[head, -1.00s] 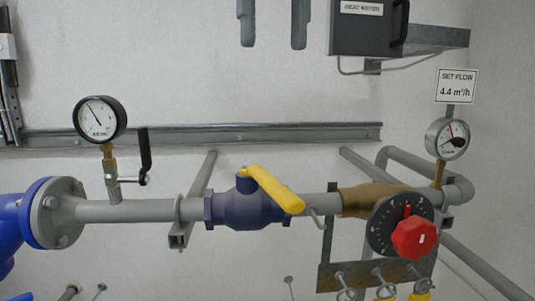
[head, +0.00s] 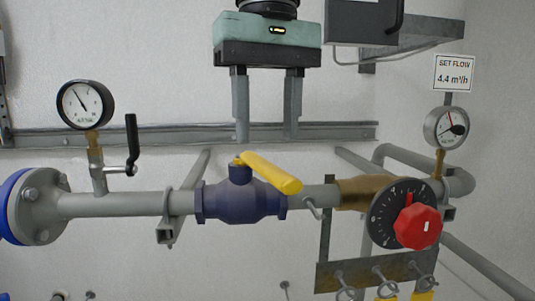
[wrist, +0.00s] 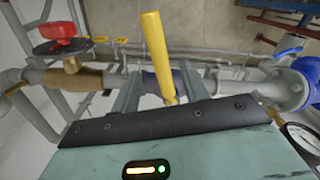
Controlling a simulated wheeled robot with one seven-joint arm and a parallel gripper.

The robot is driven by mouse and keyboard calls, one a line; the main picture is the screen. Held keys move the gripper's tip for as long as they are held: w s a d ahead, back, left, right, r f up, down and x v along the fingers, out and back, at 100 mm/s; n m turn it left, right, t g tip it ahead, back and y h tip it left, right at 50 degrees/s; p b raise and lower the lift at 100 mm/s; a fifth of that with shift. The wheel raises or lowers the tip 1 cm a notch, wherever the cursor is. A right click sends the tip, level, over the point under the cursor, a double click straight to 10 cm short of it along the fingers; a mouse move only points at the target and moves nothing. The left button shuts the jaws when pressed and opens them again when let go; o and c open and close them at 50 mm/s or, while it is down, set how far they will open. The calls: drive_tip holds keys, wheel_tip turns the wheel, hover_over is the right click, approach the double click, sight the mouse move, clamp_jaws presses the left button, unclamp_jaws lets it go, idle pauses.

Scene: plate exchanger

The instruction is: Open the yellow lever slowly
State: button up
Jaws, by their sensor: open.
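The yellow lever (head: 270,173) sits on top of the blue valve body (head: 240,203) in the grey pipe. It slants down to the right in the head view. My gripper (head: 266,140) is open and empty, its two grey fingers pointing down just above the lever in the picture. In the wrist view the lever (wrist: 154,45) runs up from between the lines of my gripper's fingers (wrist: 160,82). No contact shows, and the depth between fingers and lever is hard to tell. The valve body is partly hidden in the wrist view.
A pressure gauge (head: 85,104) with a black-handled small valve (head: 131,145) stands left. A red knob (head: 418,227) on a black dial and a flow gauge (head: 446,127) are right. A grey wall rail (head: 190,135) runs behind. A dark box (head: 365,22) hangs upper right.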

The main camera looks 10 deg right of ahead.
sight(269, 163)
drive_tip(key=shift+f, duration=2)
clamp_jaws()
drive_tip(key=shift+w+d+r+n+p, duration=0.1)
drive_tip(key=shift+w+d+n+p, duration=1.4)
drive_tip(key=shift+n, duration=0.95)
drive_tip(key=shift+w+d+n+p, duration=0.85)
drive_tip(key=shift+w+d+n, duration=0.4)
drive_tip(key=shift+w+n, duration=1)
drive_tip(key=shift+w+d+r+n+p, duration=0.1)
drive_tip(key=shift+w+d+n+p, duration=1.2)
drive_tip(key=shift+n, duration=1.4)
drive_tip(key=shift+w, duration=0.2)
